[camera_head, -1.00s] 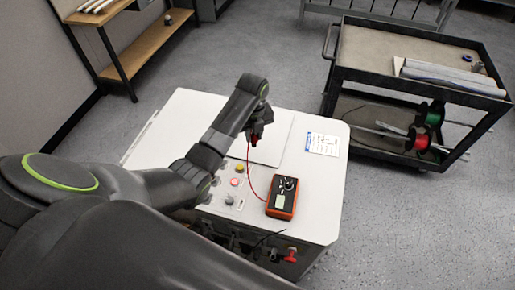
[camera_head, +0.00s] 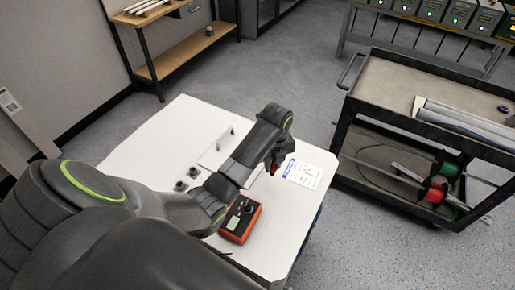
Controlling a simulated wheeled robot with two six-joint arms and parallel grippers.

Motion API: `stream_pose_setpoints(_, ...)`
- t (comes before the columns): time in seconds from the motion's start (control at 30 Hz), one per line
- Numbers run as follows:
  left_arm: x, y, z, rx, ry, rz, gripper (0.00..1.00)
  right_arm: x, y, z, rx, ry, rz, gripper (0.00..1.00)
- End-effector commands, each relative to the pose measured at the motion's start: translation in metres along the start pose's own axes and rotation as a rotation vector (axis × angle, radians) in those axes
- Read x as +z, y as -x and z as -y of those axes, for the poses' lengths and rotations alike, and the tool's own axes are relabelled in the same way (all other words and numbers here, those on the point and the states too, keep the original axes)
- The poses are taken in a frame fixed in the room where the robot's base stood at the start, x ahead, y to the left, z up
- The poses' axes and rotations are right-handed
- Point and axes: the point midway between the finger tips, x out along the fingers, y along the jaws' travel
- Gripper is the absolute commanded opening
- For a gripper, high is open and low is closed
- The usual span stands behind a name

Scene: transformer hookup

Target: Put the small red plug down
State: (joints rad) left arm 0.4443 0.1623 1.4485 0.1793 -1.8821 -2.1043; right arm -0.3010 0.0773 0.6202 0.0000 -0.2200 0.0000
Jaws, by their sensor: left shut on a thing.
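My left gripper (camera_head: 275,164) is over the white cabinet top, close to the left edge of the white paper label. It is shut on the small red plug (camera_head: 273,171), of which only a small red bit shows below the fingers. I cannot tell whether the plug touches the surface. The orange meter (camera_head: 240,220) with a dark dial and pale display lies on the cabinet top (camera_head: 275,252), below my left forearm. The red lead between plug and meter is not clearly visible. My right gripper is not in view.
The white label (camera_head: 308,173) lies at the cabinet's right. A metal handle (camera_head: 226,138) and dark round knobs (camera_head: 187,178) are on the cabinet top. A black cart (camera_head: 400,85) with rolled sheets and red and green spools stands at right. A wooden shelf bench (camera_head: 185,52) stands behind.

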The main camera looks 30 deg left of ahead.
Motion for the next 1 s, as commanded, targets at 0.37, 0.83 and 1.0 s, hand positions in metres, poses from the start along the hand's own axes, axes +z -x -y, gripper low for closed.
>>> stream_pose_setpoints(0.37,-0.001,-0.044,0.000,0.001,-0.001,-0.002,0.00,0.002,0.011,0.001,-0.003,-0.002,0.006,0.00)
stream_pose_setpoints(0.83,0.000,-0.062,0.001,-0.002,-0.002,0.001,0.00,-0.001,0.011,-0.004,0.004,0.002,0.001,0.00)
stream_pose_setpoints(1.0,0.000,-0.064,0.000,-0.001,-0.002,0.001,0.32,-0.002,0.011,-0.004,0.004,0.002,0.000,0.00)
